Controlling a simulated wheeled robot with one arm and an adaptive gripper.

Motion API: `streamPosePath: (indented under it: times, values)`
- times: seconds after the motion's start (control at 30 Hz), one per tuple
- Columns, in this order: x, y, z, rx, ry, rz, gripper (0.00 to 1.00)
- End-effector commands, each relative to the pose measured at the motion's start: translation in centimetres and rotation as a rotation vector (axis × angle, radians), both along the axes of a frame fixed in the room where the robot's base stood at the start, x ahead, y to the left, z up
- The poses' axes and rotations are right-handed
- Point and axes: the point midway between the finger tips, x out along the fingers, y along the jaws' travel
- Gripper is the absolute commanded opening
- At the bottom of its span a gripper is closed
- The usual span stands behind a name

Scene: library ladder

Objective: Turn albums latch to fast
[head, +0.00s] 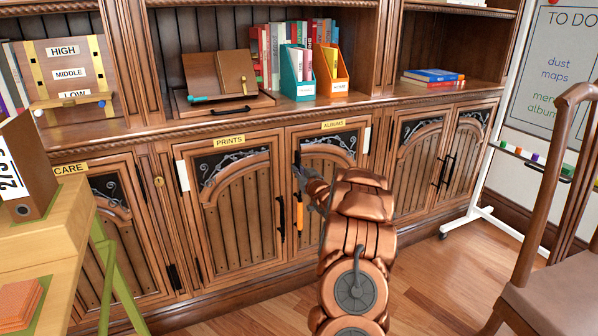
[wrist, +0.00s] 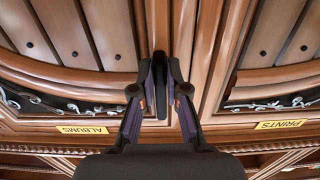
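The albums door (head: 342,170) is the shut wooden cabinet door under the yellow ALBUMS label (head: 333,125). The same label shows upside down in the wrist view (wrist: 83,130). My gripper (head: 303,178) is at this door's upper left edge. In the wrist view, its two fingers (wrist: 160,88) stand on either side of a narrow black upright piece (wrist: 160,108), which looks like the latch. The fingers are very close to it; whether they press on it is unclear. Its markings and pivot are hidden. An orange and black handle (head: 299,212) shows below my gripper.
The prints door (head: 235,205) is shut beside it on the left, with a black handle (head: 281,218). Shelves of books (head: 290,50) are above. A table (head: 50,235) stands at left and a chair (head: 560,300) at right. Some wooden floor (head: 435,270) is clear.

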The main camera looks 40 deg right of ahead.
Motion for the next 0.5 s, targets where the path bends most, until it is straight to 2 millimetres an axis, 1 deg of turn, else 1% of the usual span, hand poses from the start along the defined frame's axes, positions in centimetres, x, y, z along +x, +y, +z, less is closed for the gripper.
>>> streamPosePath:
  times: [0.03,0.1,0.5]
  values:
    - [0.00,-0.01,0.00,0.000,0.000,0.000,0.05]
    - [-0.01,-0.01,0.01,0.000,0.000,0.000,0.00]
    - [-0.03,-0.03,-0.01,-0.014,0.005,-0.001,0.00]
